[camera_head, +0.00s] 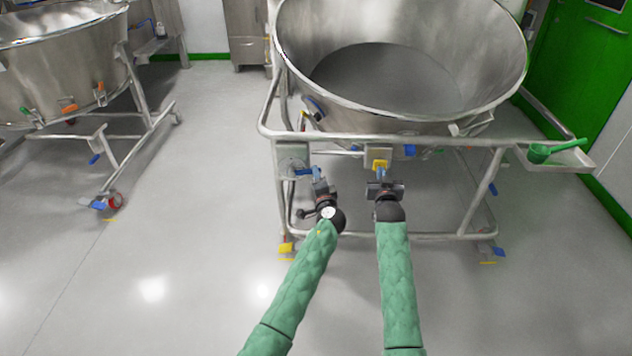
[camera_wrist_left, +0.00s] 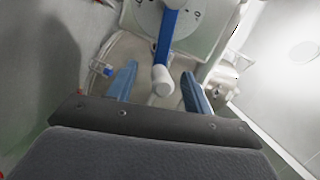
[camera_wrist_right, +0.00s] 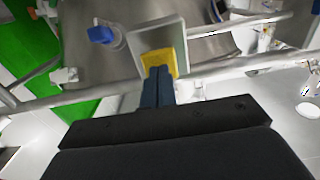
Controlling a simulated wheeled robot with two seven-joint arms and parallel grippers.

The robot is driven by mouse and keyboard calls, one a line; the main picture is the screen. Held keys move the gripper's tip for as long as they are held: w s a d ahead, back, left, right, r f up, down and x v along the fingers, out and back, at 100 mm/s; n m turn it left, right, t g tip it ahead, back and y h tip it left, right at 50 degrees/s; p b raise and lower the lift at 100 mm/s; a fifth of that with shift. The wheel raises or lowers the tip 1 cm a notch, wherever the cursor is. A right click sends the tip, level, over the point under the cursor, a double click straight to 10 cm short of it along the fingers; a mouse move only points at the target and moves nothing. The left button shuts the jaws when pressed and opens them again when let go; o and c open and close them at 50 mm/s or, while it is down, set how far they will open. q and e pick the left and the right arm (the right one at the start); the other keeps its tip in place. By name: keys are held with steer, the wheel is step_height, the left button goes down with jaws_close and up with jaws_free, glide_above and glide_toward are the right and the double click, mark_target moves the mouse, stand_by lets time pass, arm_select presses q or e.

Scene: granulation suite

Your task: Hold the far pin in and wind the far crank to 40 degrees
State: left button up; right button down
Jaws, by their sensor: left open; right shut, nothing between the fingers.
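The crank has a blue arm (camera_wrist_left: 168,35) on a round grey plate (camera_wrist_left: 150,12) and ends in a pale knob (camera_wrist_left: 162,82). In the head view the plate (camera_head: 291,158) is on the left of the bowl's frame. My left gripper (camera_head: 317,173) is open, with its blue fingers (camera_wrist_left: 159,74) on either side of the knob, not clamped. My right gripper (camera_head: 381,176) is shut and empty. Its fingertips (camera_wrist_right: 157,70) are at the yellow plate (camera_wrist_right: 159,60) on a grey box. The pin itself is hidden behind the fingers; I cannot tell how deep it sits.
A large steel bowl (camera_head: 400,85) stands in a tube frame (camera_head: 470,141) above both grippers. A green scoop (camera_head: 555,150) lies on a tray at the right. Another steel vessel (camera_head: 60,70) on a wheeled frame stands at the left. The floor between is clear.

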arm_select(q)
jaws_close()
arm_select(e)
steer(key=w, duration=0.2)
steer(key=shift+w, duration=0.4)
stand_by(0.3)
